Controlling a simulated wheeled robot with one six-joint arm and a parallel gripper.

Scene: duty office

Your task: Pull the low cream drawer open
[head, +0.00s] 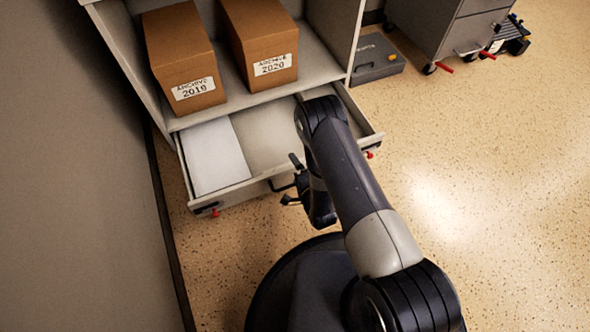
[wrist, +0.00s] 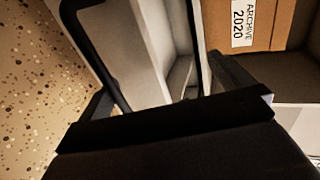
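The low cream drawer (head: 262,134) is at the bottom of the cream shelf unit and stands out from it, its inside showing from above. A white flat thing (head: 214,157) lies in its left part. The drawer's dark bar handle (head: 281,185) is on its front face, partly hidden by my arm. My gripper (head: 292,181) is at the handle, its dark fingers apart, one above and one below the bar in the head view. The wrist view shows the black handle (wrist: 100,62) close in front of the gripper; contact cannot be told.
Two brown archive boxes, 2019 (head: 183,62) and 2020 (head: 262,45), stand on the shelf above the drawer. A wall (head: 75,190) runs close on the left. A grey case (head: 375,58) and a wheeled cabinet (head: 447,30) are at the back. The speckled floor on the right is clear.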

